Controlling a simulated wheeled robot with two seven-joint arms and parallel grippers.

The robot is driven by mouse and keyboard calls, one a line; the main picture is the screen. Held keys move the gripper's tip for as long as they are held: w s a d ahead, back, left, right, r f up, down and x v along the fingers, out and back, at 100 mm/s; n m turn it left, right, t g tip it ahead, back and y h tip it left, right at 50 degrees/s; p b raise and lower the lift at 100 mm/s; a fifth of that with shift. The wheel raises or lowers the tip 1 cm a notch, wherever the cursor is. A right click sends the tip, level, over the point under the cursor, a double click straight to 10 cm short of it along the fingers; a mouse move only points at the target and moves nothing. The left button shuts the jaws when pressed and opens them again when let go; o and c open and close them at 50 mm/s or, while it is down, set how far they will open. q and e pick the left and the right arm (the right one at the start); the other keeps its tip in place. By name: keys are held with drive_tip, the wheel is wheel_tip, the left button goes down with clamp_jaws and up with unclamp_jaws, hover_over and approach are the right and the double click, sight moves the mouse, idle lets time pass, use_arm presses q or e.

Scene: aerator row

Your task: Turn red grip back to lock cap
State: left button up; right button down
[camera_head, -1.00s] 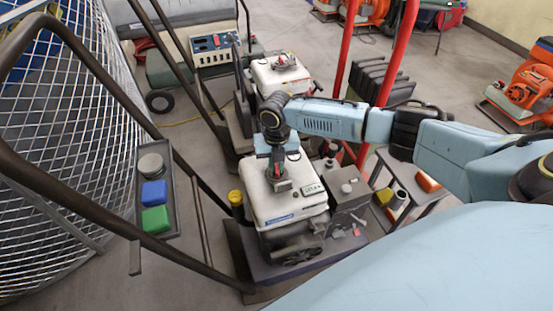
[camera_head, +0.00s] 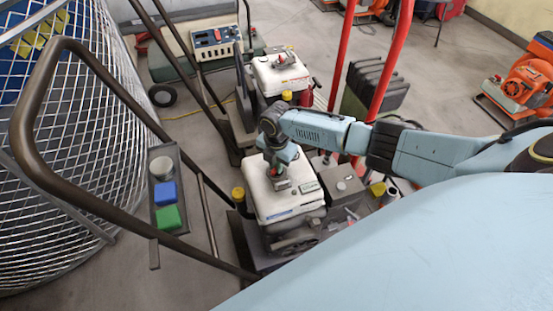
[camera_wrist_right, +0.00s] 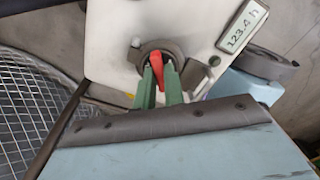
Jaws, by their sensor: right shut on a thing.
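The red grip (camera_wrist_right: 157,70) stands on a dark round cap (camera_wrist_right: 160,50) on the white engine housing (camera_wrist_right: 115,40). In the right wrist view, the two green fingers of my right gripper (camera_wrist_right: 160,82) stand on both sides of the red grip and are shut on it. In the head view, my right gripper (camera_head: 279,178) reaches down onto the top of the white housing (camera_head: 290,205) of the nearest machine. The fingers and cap are small there, and the red grip is mostly hidden. My left gripper is not in view.
A dark handle bar (camera_head: 85,50) and a panel with green (camera_head: 168,217) and blue (camera_head: 165,193) blocks stand at left, beside a wire mesh cage (camera_head: 80,130). A second white machine (camera_head: 282,75) stands behind.

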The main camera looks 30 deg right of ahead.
drive_tip(key=m+p, duration=0.2)
drive_tip(key=m, duration=0.3)
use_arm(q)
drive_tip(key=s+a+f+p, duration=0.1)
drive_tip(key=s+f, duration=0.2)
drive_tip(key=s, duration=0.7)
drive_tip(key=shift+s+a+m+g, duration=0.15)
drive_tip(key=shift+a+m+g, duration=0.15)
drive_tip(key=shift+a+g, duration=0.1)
use_arm(e)
drive_tip(key=shift+m, duration=1.2)
drive_tip(key=shift+d, duration=0.1)
drive_tip(key=c, duration=1.5)
unclamp_jaws()
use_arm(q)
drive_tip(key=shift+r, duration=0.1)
